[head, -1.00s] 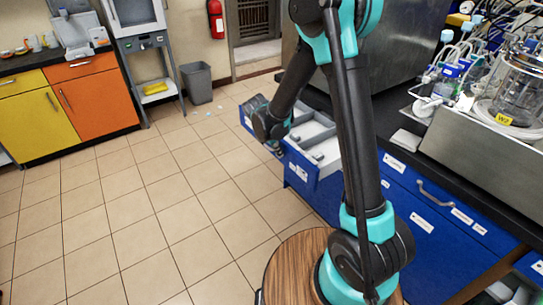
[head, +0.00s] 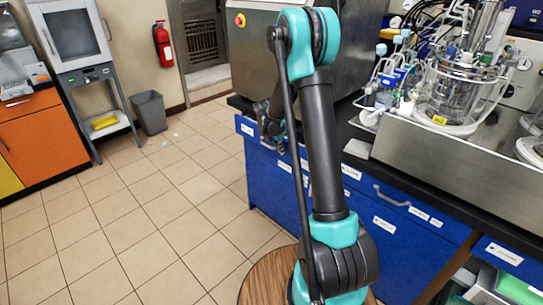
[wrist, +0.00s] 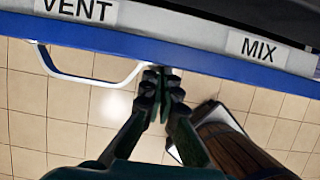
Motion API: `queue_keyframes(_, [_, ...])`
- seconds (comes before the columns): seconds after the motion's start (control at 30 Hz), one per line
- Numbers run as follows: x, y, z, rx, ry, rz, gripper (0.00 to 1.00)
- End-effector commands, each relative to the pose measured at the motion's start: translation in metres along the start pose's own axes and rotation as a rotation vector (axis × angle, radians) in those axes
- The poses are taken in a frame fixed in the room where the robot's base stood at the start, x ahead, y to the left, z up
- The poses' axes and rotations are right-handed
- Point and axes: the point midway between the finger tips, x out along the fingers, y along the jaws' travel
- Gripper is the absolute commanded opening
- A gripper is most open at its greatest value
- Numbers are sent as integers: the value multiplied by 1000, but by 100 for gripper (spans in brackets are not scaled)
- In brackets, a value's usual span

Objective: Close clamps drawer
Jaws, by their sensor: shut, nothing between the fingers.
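The blue drawer (head: 248,140) that stood open is now in line with the cabinet front under the black counter in the head view; no interior shows. Its label is too small to read. In the wrist view a blue front edge (wrist: 215,49) runs across the top, with a pale bar handle (wrist: 85,79) at the left. My gripper (wrist: 163,73) is shut and empty, its fingertips at the blue front by the handle's right end. I cannot tell whether they touch. In the head view my forearm and wrist partly hide the drawer front.
Labels reading VENT (wrist: 78,9) and MIX (wrist: 264,48) sit above the blue edge. Another blue drawer with a handle (head: 392,196) is at the right. Glass vessels (head: 450,95) stand on the counter.

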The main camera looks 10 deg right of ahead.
Motion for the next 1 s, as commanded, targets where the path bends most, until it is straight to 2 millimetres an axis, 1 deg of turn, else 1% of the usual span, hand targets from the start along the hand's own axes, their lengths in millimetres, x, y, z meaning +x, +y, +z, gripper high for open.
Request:
queue_keyframes(0.03, [3, 0, 6, 2, 0, -1, 0])
queue_keyframes(0.2, [7, 0, 18, 0, 0, 0, 0])
queue_keyframes(0.43, [9, 0, 22, 0, 0, 0, 0])
queue_keyframes(0.8, [8, 1, 19, -1, 0, 0, 0])
queue_keyframes(0.87, [6, 2, 16, -1, 0, 0, 0])
queue_keyframes(1.0, [1, 8, 1, 0, 0, -1, 0])
